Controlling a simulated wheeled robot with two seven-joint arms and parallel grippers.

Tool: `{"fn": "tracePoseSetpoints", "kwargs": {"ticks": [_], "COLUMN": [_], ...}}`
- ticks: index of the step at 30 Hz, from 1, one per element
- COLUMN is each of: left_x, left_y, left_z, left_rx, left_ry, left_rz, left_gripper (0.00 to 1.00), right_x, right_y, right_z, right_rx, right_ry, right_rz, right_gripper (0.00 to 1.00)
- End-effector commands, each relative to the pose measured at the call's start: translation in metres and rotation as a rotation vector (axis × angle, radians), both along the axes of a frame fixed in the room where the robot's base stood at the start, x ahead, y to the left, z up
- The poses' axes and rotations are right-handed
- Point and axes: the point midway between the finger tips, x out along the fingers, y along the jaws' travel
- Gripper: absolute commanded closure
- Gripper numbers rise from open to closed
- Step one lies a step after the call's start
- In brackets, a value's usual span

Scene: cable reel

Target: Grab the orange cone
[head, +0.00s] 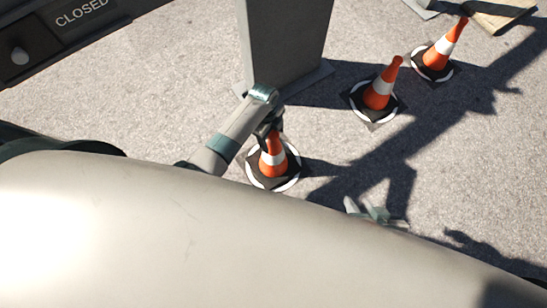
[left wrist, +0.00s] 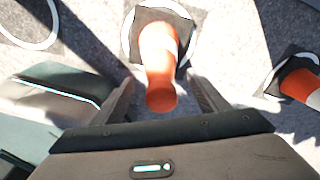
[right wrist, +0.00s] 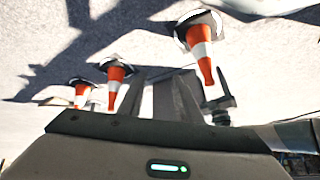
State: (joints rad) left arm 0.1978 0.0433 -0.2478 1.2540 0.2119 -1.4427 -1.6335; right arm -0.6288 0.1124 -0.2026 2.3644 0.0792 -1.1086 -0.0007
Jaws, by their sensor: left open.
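Three orange cones with white bands and dark square bases stand on the ground. The nearest cone (head: 273,163) is just below my left gripper (head: 268,130) in the head view. In the left wrist view its orange tip (left wrist: 160,98) lies between the two spread fingers, which look apart from it. The middle cone (head: 379,92) and the far cone (head: 441,52) stand up and to the right. My right gripper (head: 372,212) is partly hidden behind my body, over the ground right of the nearest cone. Its fingers show in the right wrist view (right wrist: 160,95) with no cone held.
A grey post (head: 285,45) on a flat base stands just behind the nearest cone. A dark panel marked CLOSED (head: 75,22) is at the upper left. A wooden board (head: 500,14) lies at the upper right. Open, shadowed ground lies between the cones.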

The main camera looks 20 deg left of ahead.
Motion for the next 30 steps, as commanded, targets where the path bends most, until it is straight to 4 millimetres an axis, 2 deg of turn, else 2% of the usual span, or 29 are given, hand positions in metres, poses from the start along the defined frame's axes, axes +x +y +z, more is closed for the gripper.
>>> {"fn": "tracePoseSetpoints", "kwargs": {"ticks": [2, 9, 12, 27, 28, 30], "left_x": [-0.001, -0.002, -0.002, -0.002, -0.002, -0.002], "left_y": [-0.003, -0.008, -0.009, -0.009, -0.009, -0.009], "left_z": [-0.01, -0.039, -0.046, -0.046, -0.046, -0.046], "left_rx": [-0.001, 0.001, 0.0, 0.0, 0.0, 0.0], "left_ry": [0.001, 0.002, 0.0, 0.0, 0.0, 0.0], "left_rz": [0.0, 0.001, 0.0, 0.0, 0.0, 0.0], "left_gripper": [0.32, 0.32, 0.32, 0.32, 0.34, 0.51], "right_x": [0.002, 0.008, 0.01, 0.011, 0.011, 0.011], "right_y": [0.002, 0.018, 0.022, 0.022, 0.022, 0.022], "right_z": [-0.003, 0.005, 0.008, 0.009, 0.009, 0.009], "right_rx": [0.008, 0.064, 0.078, 0.081, 0.081, 0.081], "right_ry": [-0.012, -0.097, -0.115, -0.121, -0.121, -0.121], "right_rz": [0.001, 0.009, 0.009, 0.009, 0.009, 0.009], "right_gripper": [0.69, 0.69, 0.69, 0.69, 0.69, 0.69]}}
